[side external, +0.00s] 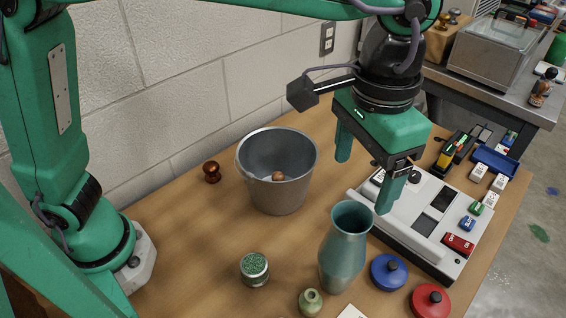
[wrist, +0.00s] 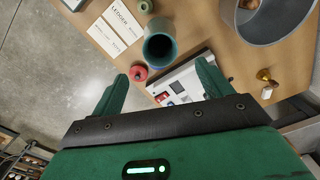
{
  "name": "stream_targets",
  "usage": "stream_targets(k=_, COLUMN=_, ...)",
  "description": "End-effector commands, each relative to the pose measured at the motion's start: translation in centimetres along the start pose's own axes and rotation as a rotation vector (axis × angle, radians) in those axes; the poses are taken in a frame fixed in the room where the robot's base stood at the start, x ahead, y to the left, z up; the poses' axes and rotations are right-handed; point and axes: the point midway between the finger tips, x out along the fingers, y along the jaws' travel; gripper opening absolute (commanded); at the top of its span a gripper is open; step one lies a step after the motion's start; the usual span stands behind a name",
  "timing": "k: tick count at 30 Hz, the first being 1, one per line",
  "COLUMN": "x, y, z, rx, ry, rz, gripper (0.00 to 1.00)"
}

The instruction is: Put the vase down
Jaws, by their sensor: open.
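The vase (side external: 343,252) is tall and blue-green with a flared rim. It stands upright on the wooden table in the side view, in front of a white device. In the wrist view its open mouth (wrist: 159,48) shows beyond my fingertips. My gripper (side external: 364,172) is open and empty. It hangs above the table, behind and above the vase, and does not touch it. Its two green fingers also show spread apart in the wrist view (wrist: 163,82).
A metal bucket (side external: 277,190) with a small brown item stands left of the vase. A white device (side external: 425,215) is right of it. A blue lidded weight (side external: 388,271), a red one (side external: 430,300), a green-topped jar (side external: 254,268) and a small green vase (side external: 311,302) stand near.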

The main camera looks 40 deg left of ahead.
Motion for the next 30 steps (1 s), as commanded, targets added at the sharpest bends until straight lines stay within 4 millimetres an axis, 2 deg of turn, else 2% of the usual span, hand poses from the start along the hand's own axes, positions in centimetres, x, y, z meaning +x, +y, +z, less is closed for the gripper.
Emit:
stream_targets(k=4, x=-0.2, y=-0.8, z=0.1, rx=-0.009, ry=0.009, rz=0.004, gripper=0.78)
stream_targets(k=7, x=-0.5, y=-2.2, z=0.2, rx=-0.022, ry=0.023, rz=0.01, gripper=0.78)
stream_targets(k=11, x=-1.1, y=-5.3, z=0.8, rx=-0.051, ry=0.056, rz=0.022, gripper=0.78)
stream_targets(k=14, x=-1.6, y=-8.4, z=1.7, rx=-0.081, ry=0.091, rz=0.031, gripper=0.78)
stream_targets(k=21, x=-1.9, y=-15.8, z=5.1, rx=-0.161, ry=0.192, rz=0.039, gripper=0.78)
stream_targets(k=30, x=-0.6, y=-22.9, z=11.1, rx=-0.258, ry=0.321, rz=0.011, gripper=0.78)
